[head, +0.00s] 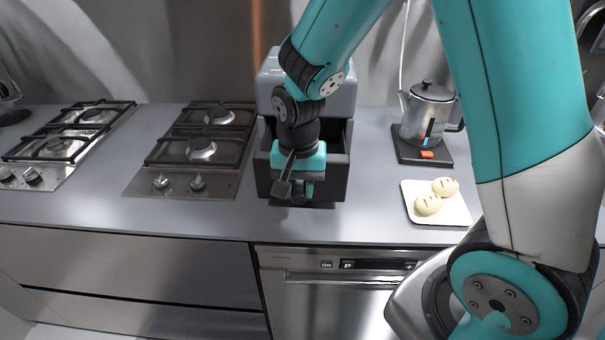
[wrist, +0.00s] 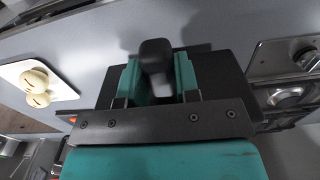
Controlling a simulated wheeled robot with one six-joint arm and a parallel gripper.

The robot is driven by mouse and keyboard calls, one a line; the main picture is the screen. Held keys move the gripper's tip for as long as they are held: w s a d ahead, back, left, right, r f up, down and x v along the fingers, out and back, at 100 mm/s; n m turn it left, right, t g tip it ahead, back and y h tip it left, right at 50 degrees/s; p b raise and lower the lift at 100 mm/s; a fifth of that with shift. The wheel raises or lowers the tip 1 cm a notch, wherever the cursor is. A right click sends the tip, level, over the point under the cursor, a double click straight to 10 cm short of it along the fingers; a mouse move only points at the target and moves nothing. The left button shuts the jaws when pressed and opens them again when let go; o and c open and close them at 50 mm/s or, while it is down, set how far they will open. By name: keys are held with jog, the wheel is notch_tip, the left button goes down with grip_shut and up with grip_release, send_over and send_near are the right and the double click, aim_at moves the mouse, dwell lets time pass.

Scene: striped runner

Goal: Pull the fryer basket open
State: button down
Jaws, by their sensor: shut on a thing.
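The fryer (head: 345,98) is a dark grey box standing on the counter against the back wall. Its basket (head: 333,178) is slid out toward the front, and the dark inside shows behind the basket's front. My gripper (head: 297,188) is at the basket's front, partly covering it. In the wrist view my gripper (wrist: 158,84) has its teal fingers on both sides of the dark handle (wrist: 156,55) and is shut on it. My wrist hides part of the fryer and basket in the head view.
Two gas hobs (head: 195,150) (head: 68,135) lie to the left. A steel kettle (head: 428,112) stands on a dark base (head: 408,153) at the right. A white plate (head: 455,213) with two buns (head: 428,205) is right of the basket. Counter in front of the basket is narrow.

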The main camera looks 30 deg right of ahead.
jog(key=c, duration=0.8)
grip_release()
jog(key=shift+a, duration=0.1)
jog(key=shift+c, duration=0.2)
jog(key=shift+w+r, duration=0.1)
notch_tip(320, 180, up, 17)
jog(key=shift+r+b, duration=0.15)
jog(key=shift+b, duration=0.2)
